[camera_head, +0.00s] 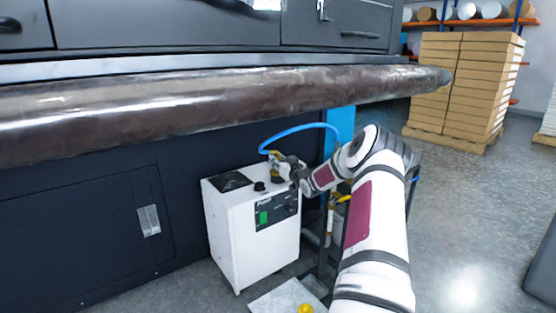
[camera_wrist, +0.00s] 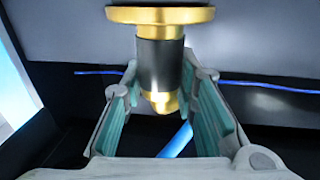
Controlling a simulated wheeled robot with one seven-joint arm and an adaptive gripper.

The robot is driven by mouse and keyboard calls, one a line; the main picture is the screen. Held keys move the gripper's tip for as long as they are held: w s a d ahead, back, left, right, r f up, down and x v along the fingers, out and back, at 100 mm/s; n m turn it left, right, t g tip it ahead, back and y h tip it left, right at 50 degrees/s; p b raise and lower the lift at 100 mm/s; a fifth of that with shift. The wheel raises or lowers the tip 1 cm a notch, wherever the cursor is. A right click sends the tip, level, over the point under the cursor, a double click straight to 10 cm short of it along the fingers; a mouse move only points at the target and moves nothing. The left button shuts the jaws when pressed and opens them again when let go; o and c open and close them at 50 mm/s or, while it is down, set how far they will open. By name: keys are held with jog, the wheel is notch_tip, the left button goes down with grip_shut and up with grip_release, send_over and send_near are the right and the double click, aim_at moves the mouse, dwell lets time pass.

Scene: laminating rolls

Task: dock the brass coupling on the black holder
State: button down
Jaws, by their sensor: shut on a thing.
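The brass coupling (camera_head: 276,156) is at the end of a blue hose, above the top of a white box. In the wrist view the coupling (camera_wrist: 160,15) has a wide brass flange, a dark grey body and a brass tip, and it sits between my finger pads. My gripper (camera_head: 284,162) is shut on it, reaching in from the right; it also shows in the wrist view (camera_wrist: 160,75). A short black holder (camera_head: 277,178) stands on the box top, below the coupling. I cannot tell whether the coupling touches it; my gripper partly hides this spot.
The white box (camera_head: 222,222) has a control panel with a green switch. A small black knob (camera_head: 259,186) stands on its top. The blue hose (camera_head: 300,128) arcs to a blue post (camera_head: 340,122). A long dark roller (camera_head: 200,105) runs overhead. Open floor lies right.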

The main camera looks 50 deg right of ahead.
jog(key=c, duration=1.6)
grip_release()
jog(key=shift+o, duration=0.2)
jog(key=v, duration=1.1)
jog(key=shift+w+a, duration=0.1)
